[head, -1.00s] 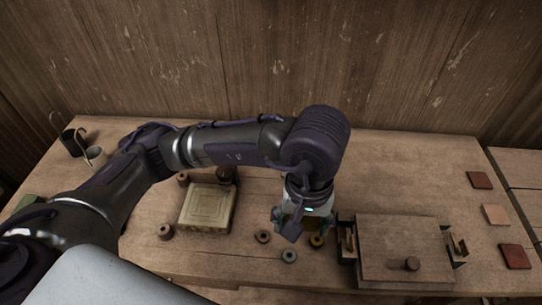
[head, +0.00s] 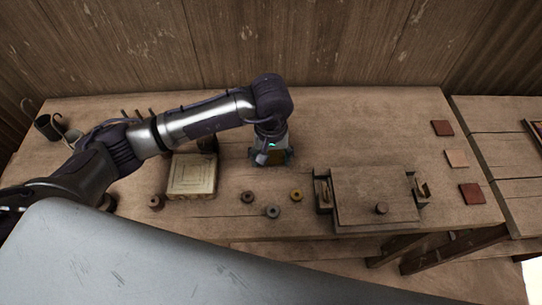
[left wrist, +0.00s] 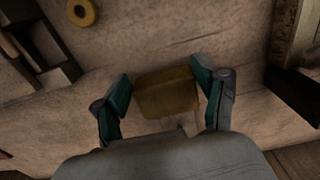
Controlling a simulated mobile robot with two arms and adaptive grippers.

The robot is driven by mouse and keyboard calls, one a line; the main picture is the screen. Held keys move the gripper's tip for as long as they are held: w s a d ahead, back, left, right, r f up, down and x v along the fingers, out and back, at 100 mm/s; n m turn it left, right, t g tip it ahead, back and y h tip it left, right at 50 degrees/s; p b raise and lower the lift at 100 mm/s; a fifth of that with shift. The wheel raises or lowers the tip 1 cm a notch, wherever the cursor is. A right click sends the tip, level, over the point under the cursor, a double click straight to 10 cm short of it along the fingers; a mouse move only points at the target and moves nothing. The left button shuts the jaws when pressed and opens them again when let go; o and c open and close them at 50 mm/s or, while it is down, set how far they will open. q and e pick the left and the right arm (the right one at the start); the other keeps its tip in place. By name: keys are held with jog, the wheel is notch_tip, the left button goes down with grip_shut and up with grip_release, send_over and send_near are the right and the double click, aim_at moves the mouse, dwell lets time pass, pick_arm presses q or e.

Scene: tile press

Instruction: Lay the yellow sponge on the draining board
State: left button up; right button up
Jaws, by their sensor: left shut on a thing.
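The yellow sponge (left wrist: 165,92) is a brownish-yellow block between the two fingers of my left gripper (left wrist: 164,95) in the left wrist view. My left gripper is shut on it. In the head view the left gripper (head: 270,158) points down over the middle of the bench, with the sponge (head: 272,159) partly hidden by it. I cannot tell whether the sponge touches the bench. A pale square slab (head: 192,175) with nested square lines lies to the left of the gripper; I cannot tell whether it is the draining board. My right gripper is not in view.
A lidded wooden press (head: 350,185) with a knob stands to the right. A yellow ring (head: 296,195) and several darker rings lie in front of the gripper. Flat tiles (head: 457,158) lie at the right edge. A dark cup (head: 47,126) is far left.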

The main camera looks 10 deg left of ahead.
pick_arm(q)
jog(key=shift+f, duration=0.9)
jog(key=o, duration=0.9)
jog(key=shift+r, duration=0.1)
jog(key=shift+o, duration=0.2)
